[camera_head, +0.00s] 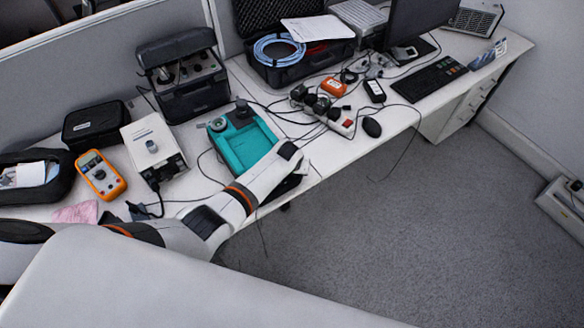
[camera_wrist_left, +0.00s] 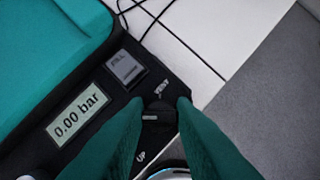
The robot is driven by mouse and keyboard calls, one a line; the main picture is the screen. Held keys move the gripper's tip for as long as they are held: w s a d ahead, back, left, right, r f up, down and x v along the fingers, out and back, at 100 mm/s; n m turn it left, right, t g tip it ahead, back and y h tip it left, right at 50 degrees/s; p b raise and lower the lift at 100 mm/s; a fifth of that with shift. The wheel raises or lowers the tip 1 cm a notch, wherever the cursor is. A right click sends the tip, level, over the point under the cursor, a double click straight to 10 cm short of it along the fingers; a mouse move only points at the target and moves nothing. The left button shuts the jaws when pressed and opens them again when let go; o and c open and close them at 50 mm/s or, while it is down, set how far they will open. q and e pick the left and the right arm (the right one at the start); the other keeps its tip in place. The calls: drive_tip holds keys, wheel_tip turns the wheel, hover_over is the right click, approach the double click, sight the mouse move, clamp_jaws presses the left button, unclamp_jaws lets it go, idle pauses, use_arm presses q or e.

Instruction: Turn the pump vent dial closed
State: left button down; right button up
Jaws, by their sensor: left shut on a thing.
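The teal pump (camera_head: 243,146) sits at the front edge of the desk. It also shows in the left wrist view (camera_wrist_left: 38,50), with a black panel, a display (camera_wrist_left: 79,114) reading "0.00 bar" and a FILL switch (camera_wrist_left: 125,68). The black vent dial (camera_wrist_left: 157,117), beside the VENT label, has a pale mark lying roughly across the picture. My left gripper (camera_wrist_left: 166,108) is shut on the dial, one finger on each side. In the head view my left arm hides the dial and the fingertips. My right gripper is not in view.
Left of the pump are a white instrument (camera_head: 152,145), an orange multimeter (camera_head: 101,174) and a black case (camera_head: 183,75). A power strip (camera_head: 322,112) and cables lie to the right, some near the pump. A keyboard (camera_head: 429,79) is farther right. The floor in front is clear.

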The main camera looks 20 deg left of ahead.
use_arm(q)
drive_tip(key=shift+w, duration=0.1)
idle(0.4)
drive_tip(key=c, duration=1.2)
unclamp_jaws()
drive_tip(key=shift+r, duration=0.15)
drive_tip(key=shift+s+r, duration=0.2)
drive_tip(key=shift+r, duration=0.05)
drive_tip(key=v, duration=1.1)
